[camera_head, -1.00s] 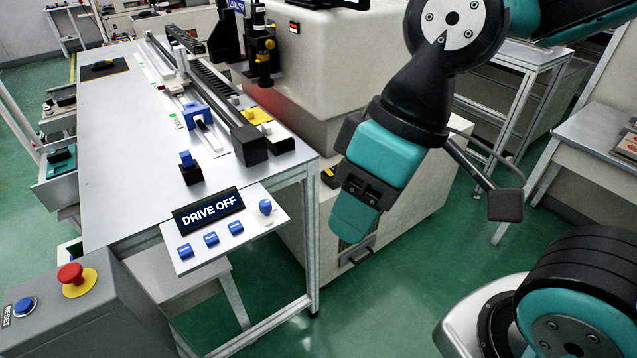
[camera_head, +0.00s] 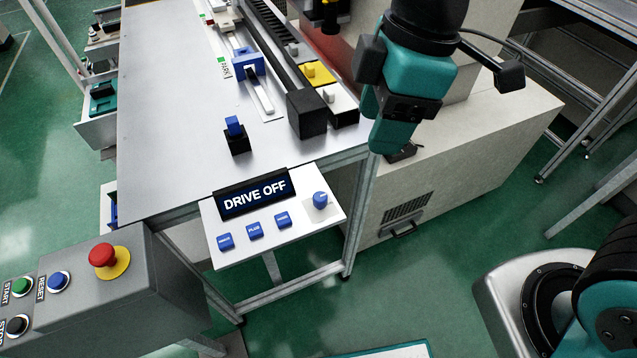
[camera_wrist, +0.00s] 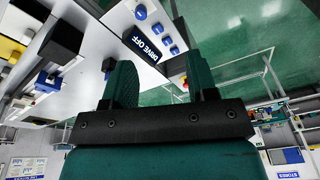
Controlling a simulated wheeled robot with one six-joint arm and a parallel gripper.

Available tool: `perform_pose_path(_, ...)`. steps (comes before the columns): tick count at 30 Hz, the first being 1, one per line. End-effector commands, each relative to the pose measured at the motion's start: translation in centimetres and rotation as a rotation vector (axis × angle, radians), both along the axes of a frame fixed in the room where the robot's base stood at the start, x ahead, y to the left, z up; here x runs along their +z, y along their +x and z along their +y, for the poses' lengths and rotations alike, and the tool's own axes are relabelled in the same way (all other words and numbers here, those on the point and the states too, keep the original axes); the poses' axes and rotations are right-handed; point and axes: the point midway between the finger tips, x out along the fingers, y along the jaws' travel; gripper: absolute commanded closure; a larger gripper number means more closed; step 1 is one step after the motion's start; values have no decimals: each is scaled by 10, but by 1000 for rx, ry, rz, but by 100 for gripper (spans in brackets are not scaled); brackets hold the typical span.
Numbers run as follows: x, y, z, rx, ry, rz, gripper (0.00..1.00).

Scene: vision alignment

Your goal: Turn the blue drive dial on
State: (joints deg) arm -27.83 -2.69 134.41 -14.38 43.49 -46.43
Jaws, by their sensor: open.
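The blue drive dial (camera_head: 320,199) is a round knob at the right end of a white panel (camera_head: 328,222), beside a dark display (camera_head: 254,193) reading DRIVE OFF. Several blue buttons (camera_head: 254,230) sit in a row below the display. In the wrist view, the dial (camera_wrist: 141,12) is near the top edge, beyond the fingers. My gripper (camera_head: 388,138) is up and to the right of the dial in the head view, apart from it. In the wrist view, my gripper (camera_wrist: 157,72) has its two teal fingers spread with nothing held between them.
A grey box (camera_head: 140,265) with a red emergency button (camera_head: 102,255) stands at the lower left. Behind the panel, the metal table (camera_head: 170,110) carries a black block with a blue switch (camera_head: 235,133) and a linear rail with a black end block (camera_head: 307,113). Green floor is open in front.

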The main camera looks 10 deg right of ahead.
Motion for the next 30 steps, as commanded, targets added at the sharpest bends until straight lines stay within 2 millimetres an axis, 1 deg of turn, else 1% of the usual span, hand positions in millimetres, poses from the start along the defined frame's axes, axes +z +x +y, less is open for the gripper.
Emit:
perform_pose_path(1,-2,9,11,153,-29,-21,47)
perform_pose_path(3,-8,20,23,366,-67,-54,47)
perform_pose_path(6,-15,32,41,627,-111,-87,47)
perform_pose_path(9,-22,39,53,812,-143,-104,47)
perform_pose_path(12,-26,42,61,918,-160,-111,47)
perform_pose_path(14,-29,43,63,949,-164,-114,47)
perform_pose_path(17,-39,43,64,966,-167,-112,47)
perform_pose_path(20,-56,42,63,964,-167,-109,47)
perform_pose_path(30,-133,42,63,962,-166,-108,47)
